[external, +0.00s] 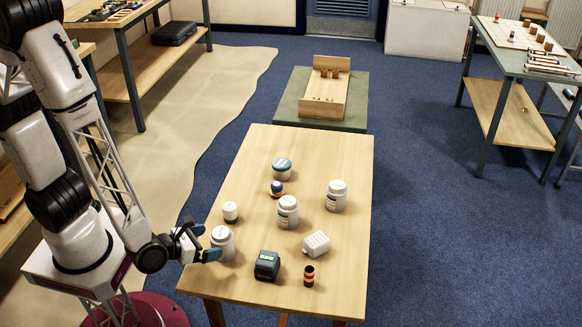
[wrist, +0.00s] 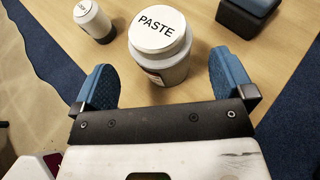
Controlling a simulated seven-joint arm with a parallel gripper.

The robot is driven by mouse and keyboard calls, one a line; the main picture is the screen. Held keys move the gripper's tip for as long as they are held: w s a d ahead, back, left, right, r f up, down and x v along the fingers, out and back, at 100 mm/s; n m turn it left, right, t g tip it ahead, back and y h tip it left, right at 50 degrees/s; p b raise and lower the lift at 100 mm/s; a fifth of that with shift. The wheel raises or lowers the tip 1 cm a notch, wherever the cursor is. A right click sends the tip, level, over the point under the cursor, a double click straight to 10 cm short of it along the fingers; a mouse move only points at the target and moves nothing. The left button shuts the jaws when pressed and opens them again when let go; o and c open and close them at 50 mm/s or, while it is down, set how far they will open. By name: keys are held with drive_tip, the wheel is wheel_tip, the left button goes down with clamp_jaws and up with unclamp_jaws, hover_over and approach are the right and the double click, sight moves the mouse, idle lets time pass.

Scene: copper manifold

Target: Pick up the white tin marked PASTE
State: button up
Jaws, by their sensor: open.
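The white tin marked PASTE (wrist: 158,55) stands upright on the table, with the word readable on its lid in the wrist view. In the external view the tin (external: 223,243) is at the left edge of the table. My gripper (external: 205,242) is open, with its blue fingers low at the table's left side, just left of the tin. In the wrist view the fingers of my gripper (wrist: 162,70) lie either side of the tin's near part, with gaps on both sides.
A smaller white tin (external: 230,212) stands just behind.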

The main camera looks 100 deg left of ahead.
sight(222, 240)
drive_tip(key=shift+a, duration=0.1)
idle(0.3)
drive_tip(key=shift+x, duration=2.55)
drive_tip(key=c, duration=1.2)
